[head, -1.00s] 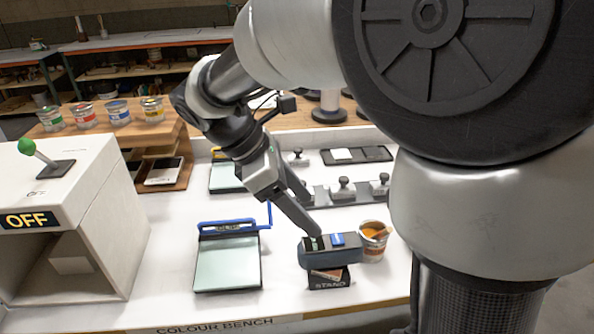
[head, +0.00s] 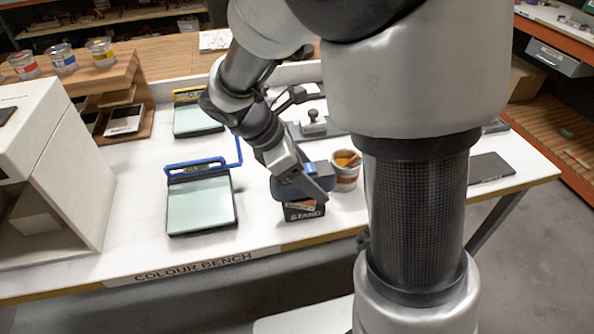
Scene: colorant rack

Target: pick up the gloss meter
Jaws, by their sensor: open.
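The gloss meter (head: 287,189) appears to be the dark blue-grey block with a bright blue patch. It rests on a small black stand (head: 303,211) near the front edge of the white bench. My gripper (head: 313,187) is open and reaches down at the meter from above. One finger crosses in front of the meter's right part; the other finger is hidden. I cannot tell whether the fingers touch the meter.
An open can of orange paint (head: 347,175) stands close at the right of the meter. A pale panel in a black frame with a blue bar (head: 201,203) lies to the left. A white cabinet (head: 75,170) is farther left. The bench front is mostly clear.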

